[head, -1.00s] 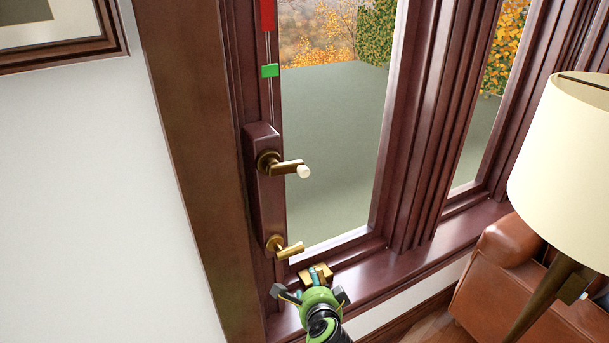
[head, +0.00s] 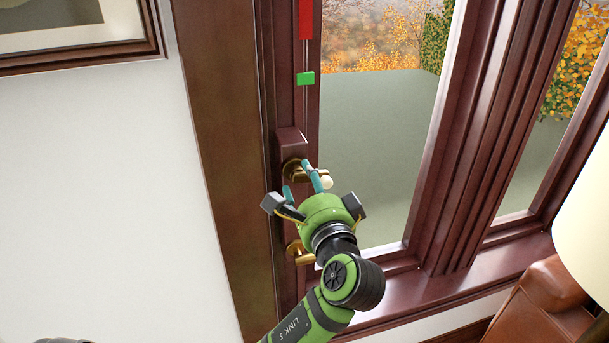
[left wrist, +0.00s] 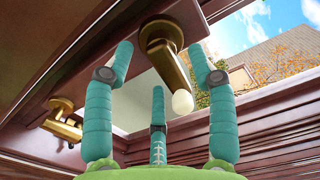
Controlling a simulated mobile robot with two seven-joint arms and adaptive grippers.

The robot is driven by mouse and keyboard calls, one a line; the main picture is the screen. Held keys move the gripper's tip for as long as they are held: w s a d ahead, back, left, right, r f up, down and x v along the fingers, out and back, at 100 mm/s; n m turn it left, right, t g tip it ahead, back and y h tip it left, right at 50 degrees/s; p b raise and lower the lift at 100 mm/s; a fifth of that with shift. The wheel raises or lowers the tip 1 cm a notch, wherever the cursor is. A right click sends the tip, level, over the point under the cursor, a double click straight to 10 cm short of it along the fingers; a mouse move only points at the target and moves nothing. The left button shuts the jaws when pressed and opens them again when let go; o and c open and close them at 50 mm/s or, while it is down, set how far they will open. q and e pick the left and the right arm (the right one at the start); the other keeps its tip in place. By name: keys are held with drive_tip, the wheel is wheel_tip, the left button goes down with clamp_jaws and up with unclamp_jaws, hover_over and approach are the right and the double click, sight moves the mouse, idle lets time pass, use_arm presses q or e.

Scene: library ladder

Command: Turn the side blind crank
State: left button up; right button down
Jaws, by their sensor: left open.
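The side blind crank (head: 297,170) is a brass arm with a white knob (head: 327,182), mounted on a dark wood block on the window frame. My left gripper (head: 304,187) is open in front of it, its teal fingers reaching up toward the crank and partly covering it. In the left wrist view the crank (left wrist: 172,62) and its knob (left wrist: 182,102) lie between the spread fingers of my gripper (left wrist: 160,85). I cannot tell whether any finger touches the crank. My right gripper is not in view.
A lower brass handle (head: 300,252) sits below the crank, partly behind my wrist; it also shows in the left wrist view (left wrist: 62,120). A red block (head: 306,18) and green tab (head: 306,78) are above. A lampshade (head: 585,200) and leather chair (head: 535,300) stand right.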

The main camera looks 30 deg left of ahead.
use_arm(q)
drive_tip(key=shift+w+a, duration=0.5)
drive_tip(key=shift+w, duration=0.2)
drive_tip(key=c, duration=1.1)
drive_tip(key=shift+r+m+p, duration=0.15)
drive_tip(key=shift+m+p, duration=0.25)
drive_tip(key=shift+p, duration=0.6)
drive_tip(key=m+p, duration=0.2)
drive_tip(key=p, duration=0.1)
drive_tip(key=m+p, duration=0.2)
drive_tip(key=p, duration=0.1)
drive_tip(key=m+p, duration=0.2)
drive_tip(key=p, duration=0.1)
drive_tip(key=shift+s+a+m, duration=0.25)
drive_tip(key=shift+s+m, duration=0.05)
drive_tip(key=m, duration=0.1)
drive_tip(key=m+p, duration=0.1)
drive_tip(key=shift+s+a+f+m, duration=0.1)
drive_tip(key=shift+s+f+m, duration=0.05)
drive_tip(key=shift+f+m, duration=0.2)
drive_tip(key=m, duration=0.6)
drive_tip(key=shift+s+a, duration=0.25)
drive_tip(key=shift+s, duration=0.05)
drive_tip(key=shift+f+m, duration=0.1)
drive_tip(key=shift+m, duration=0.25)
